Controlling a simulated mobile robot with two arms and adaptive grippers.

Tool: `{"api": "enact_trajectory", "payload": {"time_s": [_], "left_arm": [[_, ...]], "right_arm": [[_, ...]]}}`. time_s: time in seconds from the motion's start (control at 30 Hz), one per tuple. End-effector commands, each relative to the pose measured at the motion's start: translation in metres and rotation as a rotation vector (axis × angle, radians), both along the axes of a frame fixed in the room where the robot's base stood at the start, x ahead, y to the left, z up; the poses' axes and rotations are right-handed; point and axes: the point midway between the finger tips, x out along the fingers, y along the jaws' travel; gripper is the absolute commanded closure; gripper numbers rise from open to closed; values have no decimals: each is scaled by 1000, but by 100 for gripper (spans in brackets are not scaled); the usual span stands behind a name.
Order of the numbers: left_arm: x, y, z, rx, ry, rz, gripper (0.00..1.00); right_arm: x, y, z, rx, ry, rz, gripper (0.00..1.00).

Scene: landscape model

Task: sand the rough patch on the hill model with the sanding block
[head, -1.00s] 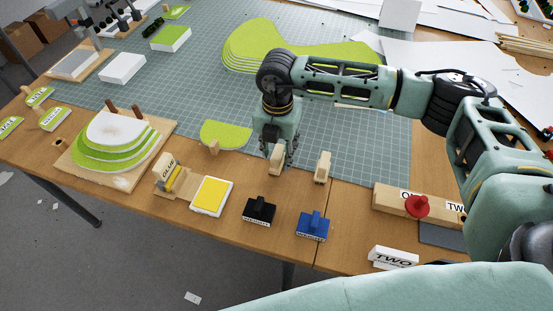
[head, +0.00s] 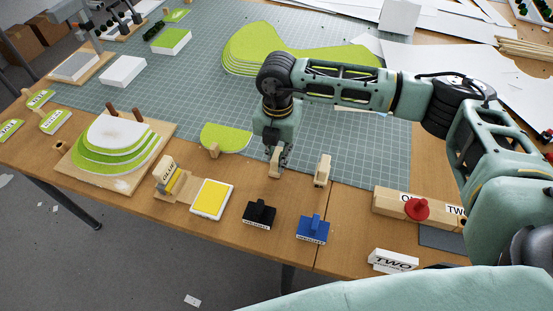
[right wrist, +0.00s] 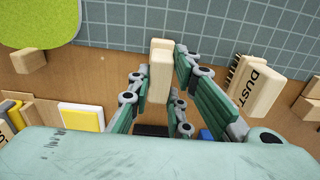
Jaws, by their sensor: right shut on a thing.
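The hill model (head: 92,156) has stepped green layers under a white top and sits on a wooden board at the left of the table. A pale, scuffed spot (head: 122,184) shows at the board's front; I cannot tell which mark is the rough patch. My right gripper (head: 277,160) points down at the middle of the table, to the right of the hill model. It is shut on a plain wooden block, likely the sanding block (head: 274,171). In the right wrist view the block (right wrist: 160,68) stands between the fingers. My left gripper is not in view.
A brush marked DUST (right wrist: 258,85) stands close to the right of the gripper, also in the head view (head: 322,170). A yellow pad (head: 211,197), a black stamp (head: 260,213), a blue stamp (head: 313,228) and the glue holder (head: 167,174) line the front edge.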

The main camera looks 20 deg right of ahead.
Motion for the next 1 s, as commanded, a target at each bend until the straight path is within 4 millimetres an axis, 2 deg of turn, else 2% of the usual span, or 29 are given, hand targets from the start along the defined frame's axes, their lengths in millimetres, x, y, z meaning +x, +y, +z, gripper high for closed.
{"api": "enact_trajectory", "payload": {"time_s": [0.7,1.0], "left_arm": [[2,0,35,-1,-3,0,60],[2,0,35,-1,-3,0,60]], "right_arm": [[0,0,57,0,-1,0,100],[0,0,58,-1,-1,0,100]]}}
